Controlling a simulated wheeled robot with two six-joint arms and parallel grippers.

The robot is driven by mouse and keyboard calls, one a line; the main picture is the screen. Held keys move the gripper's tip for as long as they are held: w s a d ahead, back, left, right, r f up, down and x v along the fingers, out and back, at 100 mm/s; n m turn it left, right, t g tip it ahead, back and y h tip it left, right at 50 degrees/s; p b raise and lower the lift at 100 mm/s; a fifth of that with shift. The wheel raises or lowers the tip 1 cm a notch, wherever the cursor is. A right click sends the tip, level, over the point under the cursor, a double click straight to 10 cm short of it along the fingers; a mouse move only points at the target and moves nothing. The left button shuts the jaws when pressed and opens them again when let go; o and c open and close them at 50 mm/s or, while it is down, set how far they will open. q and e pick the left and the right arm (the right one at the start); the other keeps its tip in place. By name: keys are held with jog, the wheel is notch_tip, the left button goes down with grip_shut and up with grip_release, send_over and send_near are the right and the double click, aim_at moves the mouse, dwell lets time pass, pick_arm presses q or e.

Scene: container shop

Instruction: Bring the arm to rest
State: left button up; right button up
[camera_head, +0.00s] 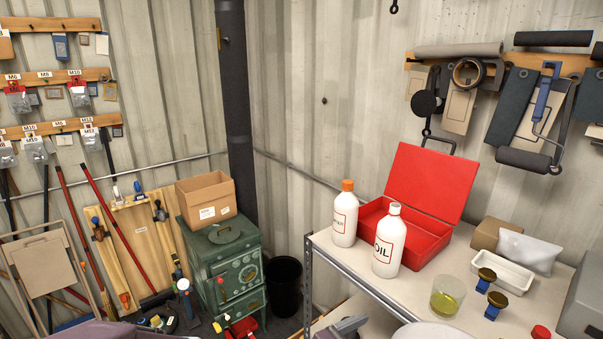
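Neither of my grippers can be made out in the head view. A purplish-grey shape (130,331) at the bottom left edge and a grey shape (341,328) at the bottom middle are cut off, and I cannot tell what they are. On the workbench (345,258) at the right, a white bottle with an orange cap (345,222) and a white OIL bottle (388,247) stand upright. An open red toolbox (424,193) is behind them. No gripper is seen touching any of these.
A green stove (228,268) bears an open cardboard box (206,199). A black bin (284,287) stands beside it.

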jog(key=s+d+f+m+g+y, duration=0.55)
jog(key=s+f+m+g, duration=0.4)
jog(key=f+m, duration=0.2)
jog(key=f+m+y, duration=0.1)
jog(key=m+y, duration=0.1)
jog(key=m, duration=0.2)
jog(key=w+a+f+m+t+y, duration=0.1)
jog(key=m+y, duration=0.1)
jog(key=m, duration=0.3)
jog(key=w+a+f+m+t+y, duration=0.1)
jog(key=f+m+y, duration=0.1)
jog(key=m, duration=0.2)
jog(key=shift+w+a+b, duration=0.15)
jog(key=shift+b, duration=0.2)
